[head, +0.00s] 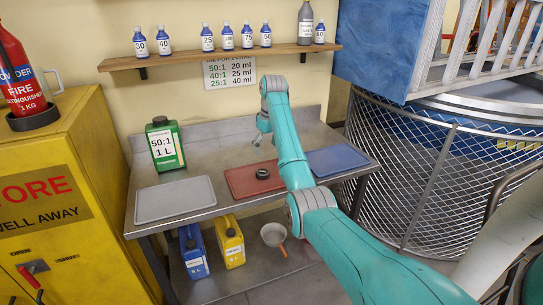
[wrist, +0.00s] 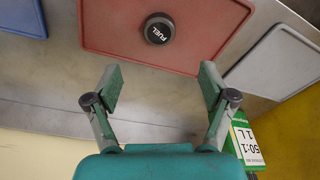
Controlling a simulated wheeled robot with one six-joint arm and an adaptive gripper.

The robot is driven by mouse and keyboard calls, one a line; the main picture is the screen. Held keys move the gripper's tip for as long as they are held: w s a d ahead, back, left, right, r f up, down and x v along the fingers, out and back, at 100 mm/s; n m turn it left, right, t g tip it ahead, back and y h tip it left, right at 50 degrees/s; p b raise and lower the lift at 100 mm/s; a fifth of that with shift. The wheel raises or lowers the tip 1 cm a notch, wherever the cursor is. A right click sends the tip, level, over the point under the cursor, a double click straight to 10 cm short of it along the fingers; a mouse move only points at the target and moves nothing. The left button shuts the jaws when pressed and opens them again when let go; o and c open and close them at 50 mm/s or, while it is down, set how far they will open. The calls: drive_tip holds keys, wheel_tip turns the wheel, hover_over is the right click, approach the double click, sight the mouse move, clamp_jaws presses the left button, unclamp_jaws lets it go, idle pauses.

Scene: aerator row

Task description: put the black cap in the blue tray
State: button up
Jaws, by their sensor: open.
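The black cap (head: 262,173) lies on the red tray (head: 237,188) in the middle of the metal bench. In the wrist view the cap (wrist: 159,29) is round, with "FUEL" in white on its top, and sits on the red tray (wrist: 215,55). The blue tray (head: 338,159) lies to the right of the red one and looks empty in the part I see; a corner of the blue tray (wrist: 22,18) shows at the wrist view's upper left. My gripper (wrist: 157,82) is open and empty, over the bench beside the red tray, apart from the cap.
A grey tray (head: 175,199) lies at the bench's left. A green 50:1 container (head: 165,145) stands behind it; it shows in the wrist view (wrist: 246,146). A shelf (head: 220,57) with several small bottles hangs above. A yellow cabinet (head: 60,200) stands left, a mesh-sided tank (head: 440,165) right.

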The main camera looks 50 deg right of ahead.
drive_tip(key=f+m+t, duration=0.1)
drive_tip(key=m, duration=0.1)
drive_tip(key=m+t+h, duration=0.1)
drive_tip(key=m+t, duration=0.1)
hover_over(263, 172)
drive_tip(key=s, duration=0.2)
drive_tip(key=f, duration=0.6)
drive_tip(key=shift+a, duration=0.4)
drive_tip(key=shift+s+x, duration=0.15)
drive_tip(key=shift+x, duration=1.15)
drive_tip(key=shift+s+x, duration=0.15)
drive_tip(key=shift+x, duration=1.1)
drive_tip(key=shift+f, duration=0.1)
drive_tip(key=c, duration=1.3)
